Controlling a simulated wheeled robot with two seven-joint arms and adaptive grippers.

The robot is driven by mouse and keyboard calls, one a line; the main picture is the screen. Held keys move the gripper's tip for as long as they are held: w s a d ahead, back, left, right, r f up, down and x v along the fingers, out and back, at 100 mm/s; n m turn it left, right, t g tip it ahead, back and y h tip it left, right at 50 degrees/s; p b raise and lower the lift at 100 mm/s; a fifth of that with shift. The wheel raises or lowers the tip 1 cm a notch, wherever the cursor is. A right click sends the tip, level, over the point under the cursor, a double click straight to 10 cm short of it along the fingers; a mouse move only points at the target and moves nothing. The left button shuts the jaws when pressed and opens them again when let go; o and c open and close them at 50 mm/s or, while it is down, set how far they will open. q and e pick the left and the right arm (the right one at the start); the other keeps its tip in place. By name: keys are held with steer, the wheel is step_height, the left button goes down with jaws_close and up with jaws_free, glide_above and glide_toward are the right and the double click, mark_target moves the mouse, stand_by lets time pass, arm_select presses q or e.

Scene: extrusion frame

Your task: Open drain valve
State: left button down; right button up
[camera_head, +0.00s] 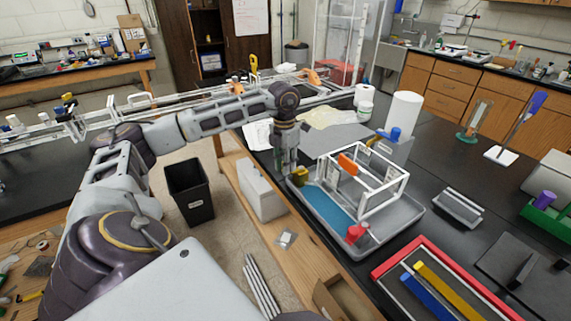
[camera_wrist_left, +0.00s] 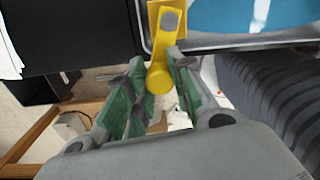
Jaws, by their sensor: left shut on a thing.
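A yellow drain valve (camera_head: 300,176) sits at the near-left corner of a grey tray (camera_head: 396,226) holding blue liquid (camera_head: 328,207). In the left wrist view the yellow valve (camera_wrist_left: 167,22) shows a grey square on its top, and its rounded yellow handle (camera_wrist_left: 160,78) points down between the green fingers. My left gripper (camera_wrist_left: 156,72) is shut on this handle. In the head view the left gripper (camera_head: 288,170) comes down at the tray's left edge, and its fingers are mostly hidden. My right gripper is not in view.
A white extrusion frame (camera_head: 384,205) with an orange piece (camera_head: 348,164) stands in the tray. A red fitting (camera_head: 356,233) is at the tray's front. A white paper roll (camera_head: 404,115) stands behind, and a red-edged tray (camera_head: 396,262) lies front right. A black bin (camera_head: 189,192) stands on the floor.

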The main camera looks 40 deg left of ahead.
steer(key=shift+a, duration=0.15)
arm_select(q)
steer(key=c, duration=1.7)
jaws_free()
steer(key=o, duration=0.5)
steer(key=shift+r, duration=0.65)
step_height(320, 180, up, 11)
steer(key=shift+a, duration=0.2)
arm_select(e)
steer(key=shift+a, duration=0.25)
arm_select(q)
steer(key=shift+f, duration=0.2)
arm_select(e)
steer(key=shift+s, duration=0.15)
